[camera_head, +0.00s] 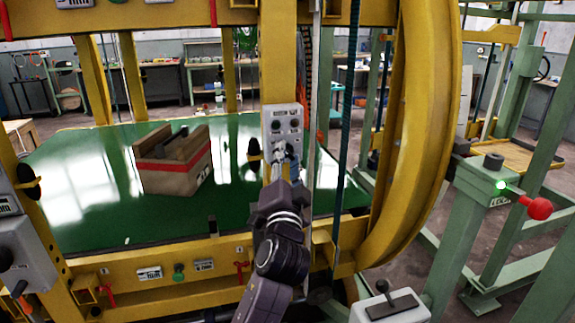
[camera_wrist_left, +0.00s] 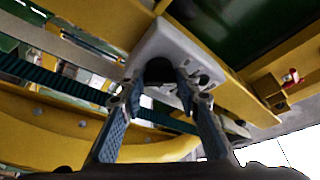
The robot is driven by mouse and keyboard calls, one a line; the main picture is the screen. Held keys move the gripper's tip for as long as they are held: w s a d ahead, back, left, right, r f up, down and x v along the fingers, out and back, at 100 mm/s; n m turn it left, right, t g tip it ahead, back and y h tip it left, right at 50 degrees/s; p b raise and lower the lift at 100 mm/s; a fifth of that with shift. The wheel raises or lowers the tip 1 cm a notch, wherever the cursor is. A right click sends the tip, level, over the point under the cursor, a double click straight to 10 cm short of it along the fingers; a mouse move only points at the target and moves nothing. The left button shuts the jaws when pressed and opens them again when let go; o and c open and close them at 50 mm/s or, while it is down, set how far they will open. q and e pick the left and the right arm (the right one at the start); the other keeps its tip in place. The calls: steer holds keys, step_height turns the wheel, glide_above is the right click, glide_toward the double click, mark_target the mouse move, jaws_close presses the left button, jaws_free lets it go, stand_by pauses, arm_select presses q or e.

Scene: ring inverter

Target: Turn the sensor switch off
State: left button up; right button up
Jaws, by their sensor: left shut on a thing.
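A grey switch panel (camera_head: 283,118) with several dark knobs is mounted on the yellow post of the machine. My left gripper (camera_head: 279,158) reaches up to the lower part of this panel. In the left wrist view, the grey panel (camera_wrist_left: 160,42) fills the upper middle, and my left gripper (camera_wrist_left: 171,74) has its fingertips closed about a dark knob on its face. The fingers partly hide that knob, so its turn position cannot be read. Another dark knob (camera_wrist_left: 204,80) sits just right of the fingertips. The panel's labels are too small to read. My right gripper is not in view.
A cardboard box (camera_head: 172,165) with a red stripe sits on the green bed (camera_head: 110,215) behind the post. A yellow ring (camera_head: 420,130) stands close on the right. A green post with a green light (camera_head: 501,185) and red knob (camera_head: 540,208) stands farther right.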

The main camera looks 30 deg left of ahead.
arm_select(q)
steer(key=shift+f, duration=0.15)
steer(key=o, duration=1.2)
steer(key=shift+c, duration=0.2)
steer(key=v, duration=1.2)
steer(key=shift+d, duration=0.1)
